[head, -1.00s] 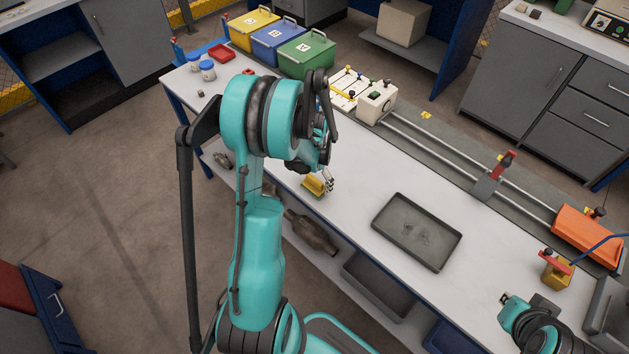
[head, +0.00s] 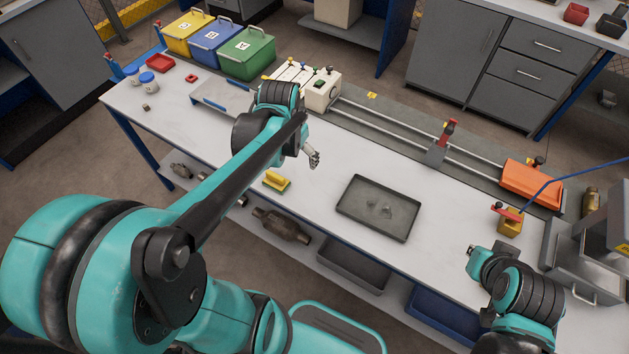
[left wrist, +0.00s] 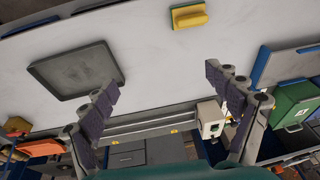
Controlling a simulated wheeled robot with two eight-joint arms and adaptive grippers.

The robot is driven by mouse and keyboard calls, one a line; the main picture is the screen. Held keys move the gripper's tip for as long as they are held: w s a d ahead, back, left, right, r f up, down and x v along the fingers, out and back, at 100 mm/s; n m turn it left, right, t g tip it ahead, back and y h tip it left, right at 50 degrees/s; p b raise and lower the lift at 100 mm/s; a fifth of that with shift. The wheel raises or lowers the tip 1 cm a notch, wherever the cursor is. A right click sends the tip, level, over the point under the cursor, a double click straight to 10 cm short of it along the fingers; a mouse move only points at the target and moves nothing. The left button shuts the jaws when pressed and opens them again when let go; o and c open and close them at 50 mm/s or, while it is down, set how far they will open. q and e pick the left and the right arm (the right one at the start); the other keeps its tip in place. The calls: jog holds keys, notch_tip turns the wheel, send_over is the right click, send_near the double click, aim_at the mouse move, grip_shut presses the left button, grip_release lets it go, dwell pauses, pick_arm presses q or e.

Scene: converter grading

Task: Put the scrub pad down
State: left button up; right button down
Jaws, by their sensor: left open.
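The scrub pad (head: 277,181), yellow on top with a green underside, lies on the white bench near its front edge, left of the grey tray. It also shows at the top of the left wrist view (left wrist: 189,16). My left gripper (head: 313,160) is above the bench, beyond and to the right of the pad, apart from it. In the left wrist view its two fingers (left wrist: 168,95) are spread wide with nothing between them. My right arm is at the lower right of the head view; its gripper (head: 471,252) shows only in small part, and its jaws cannot be made out.
The grey tray (head: 378,208) with small bits in it lies right of the pad. A rail with a red-handled clamp (head: 446,132) runs along the back. Yellow, blue and green bins (head: 247,53) stand at the back left. Bench around the pad is clear.

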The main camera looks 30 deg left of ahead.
pick_arm(q)
jog(key=s+d+r+t, duration=0.4)
jog(key=s+d, duration=0.4)
jog(key=d, duration=0.3)
jog(key=shift+n+t+h, duration=0.3)
jog(key=shift+h, duration=0.1)
jog(key=shift+s+d+f, duration=0.1)
